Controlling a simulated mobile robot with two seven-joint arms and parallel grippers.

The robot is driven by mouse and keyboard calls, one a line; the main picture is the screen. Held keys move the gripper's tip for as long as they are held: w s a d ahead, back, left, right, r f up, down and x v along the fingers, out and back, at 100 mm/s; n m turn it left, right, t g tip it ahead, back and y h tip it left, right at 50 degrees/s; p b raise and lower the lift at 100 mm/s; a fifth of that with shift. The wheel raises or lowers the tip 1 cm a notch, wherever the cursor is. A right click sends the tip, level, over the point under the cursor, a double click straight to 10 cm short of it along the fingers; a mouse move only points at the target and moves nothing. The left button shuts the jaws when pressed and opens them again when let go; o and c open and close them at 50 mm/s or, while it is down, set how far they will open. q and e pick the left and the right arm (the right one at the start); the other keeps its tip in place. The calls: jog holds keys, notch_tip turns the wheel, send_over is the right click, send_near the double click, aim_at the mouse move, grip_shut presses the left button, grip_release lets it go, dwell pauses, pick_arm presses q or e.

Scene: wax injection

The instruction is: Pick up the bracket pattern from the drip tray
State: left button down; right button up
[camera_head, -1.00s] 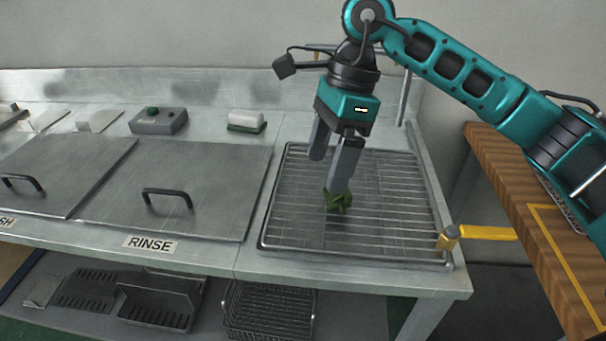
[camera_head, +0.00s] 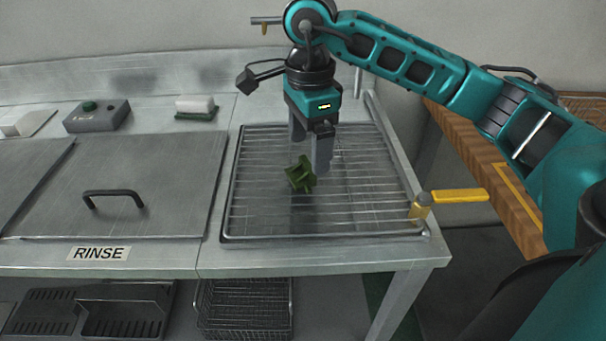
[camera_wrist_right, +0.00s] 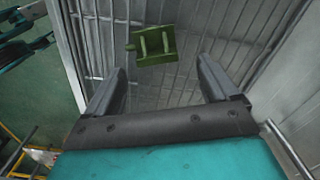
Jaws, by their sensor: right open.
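The bracket pattern (camera_head: 300,174) is a small green part lying on the wire rack of the drip tray (camera_head: 327,237). My right gripper (camera_head: 309,157) points down over the rack, open and empty, with its fingers just behind and to the right of the bracket in the head view. In the right wrist view the bracket (camera_wrist_right: 155,46) shows whole, ahead of the open fingertips (camera_wrist_right: 162,70) and roughly centred between them. No finger visibly grips it. My left gripper is not in view.
A yellow-handled valve (camera_head: 455,197) stands at the tray's front right corner. A lidded tank marked RINSE (camera_head: 130,190) lies to the left. The rack around the bracket is clear.

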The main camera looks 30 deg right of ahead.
aim_at(302, 175)
jog(key=f, duration=0.2)
jog(key=shift+s+d+f, duration=0.15)
jog(key=shift+s+f, duration=0.1)
jog(key=shift+f, duration=0.6)
jog(key=c, duration=1)
jog(key=shift+c, duration=0.6)
jog(key=shift+r, duration=0.15)
